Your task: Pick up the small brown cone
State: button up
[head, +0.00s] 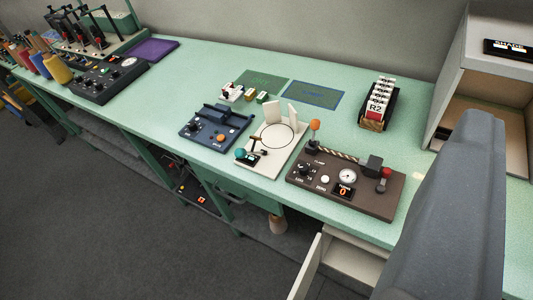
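A small tan-brown, roughly cone-shaped thing (278,225) shows low below the bench's front edge, beside the drawer fronts. It is too small to tell for sure whether it is the small brown cone or what it rests on. A large grey part of my arm (450,220) fills the right side of the view. My gripper's fingers are not in view.
The long green bench (195,62) holds a brown control box (375,200), a blue device (215,127), a cream plate (272,142) and a black card rack (377,106). A pale cabinet (490,75) stands at right. An open drawer (352,262) juts out below. Grey floor (110,220) is clear at left.

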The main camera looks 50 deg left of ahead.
aim_at(278, 225)
jog(key=z, duration=0.15)
jog(key=k, duration=1.05)
jog(key=u, duration=0.85)
jog(key=i, duration=0.5)
jog(key=u, duration=0.05)
